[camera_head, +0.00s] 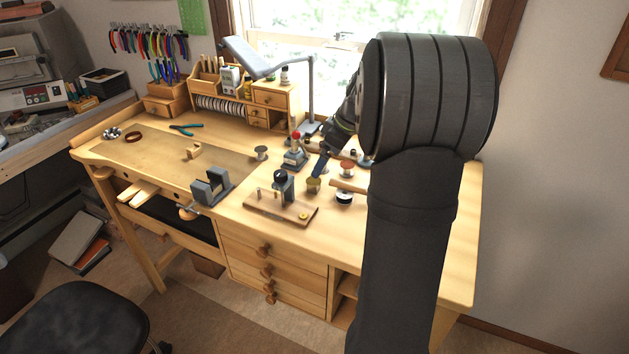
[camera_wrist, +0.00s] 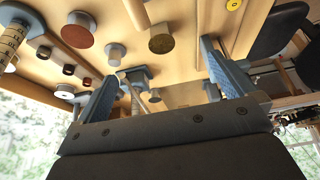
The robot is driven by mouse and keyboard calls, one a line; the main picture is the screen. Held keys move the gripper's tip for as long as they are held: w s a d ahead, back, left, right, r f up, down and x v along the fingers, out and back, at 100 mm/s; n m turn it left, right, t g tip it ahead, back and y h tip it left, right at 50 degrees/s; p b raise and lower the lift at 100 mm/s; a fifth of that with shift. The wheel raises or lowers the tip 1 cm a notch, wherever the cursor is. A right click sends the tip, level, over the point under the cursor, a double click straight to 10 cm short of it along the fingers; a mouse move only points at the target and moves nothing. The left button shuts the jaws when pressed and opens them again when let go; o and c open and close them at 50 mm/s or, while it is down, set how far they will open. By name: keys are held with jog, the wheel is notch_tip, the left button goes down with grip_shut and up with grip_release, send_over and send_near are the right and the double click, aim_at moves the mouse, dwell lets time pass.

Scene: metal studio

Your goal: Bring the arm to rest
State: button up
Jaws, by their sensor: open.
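My gripper (camera_head: 319,164) is over the right half of the wooden workbench (camera_head: 400,248), low among small items. In the wrist view my gripper (camera_wrist: 158,62) shows two blue fingers spread wide apart. They are open with nothing held between them. My dark arm fills the right of the head view and hides part of the bench and the wall behind it. A brass-coloured cylinder (camera_head: 313,186) stands just below the gripper in the head view. The exact gap between them cannot be told.
A wooden board with a dark-topped device (camera_head: 281,187), a spool (camera_head: 344,197), a red-knobbed stand (camera_head: 295,155) and a grey vise (camera_head: 211,186) stand close by. A lamp (camera_head: 250,58) and an organizer (camera_head: 270,97) stand behind. The bench's front right is clear.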

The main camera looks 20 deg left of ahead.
jog(key=v, duration=1)
dwell(0.3)
jog(key=c, duration=0.8)
jog(key=shift+o, duration=0.2)
jog(key=m+h, duration=0.1)
jog(key=h, duration=0.3)
send_near(313, 180)
jog(key=shift+d+f+h, duration=0.1)
jog(key=shift+f+h, duration=0.2)
jog(key=shift+f, duration=0.65)
jog(key=shift+a+f, duration=0.15)
jog(key=shift+f, duration=1.15)
jog(key=shift+a+f, duration=0.1)
jog(key=shift+f, duration=1.25)
jog(key=shift+f, duration=0.25)
jog(key=shift+c, duration=0.3)
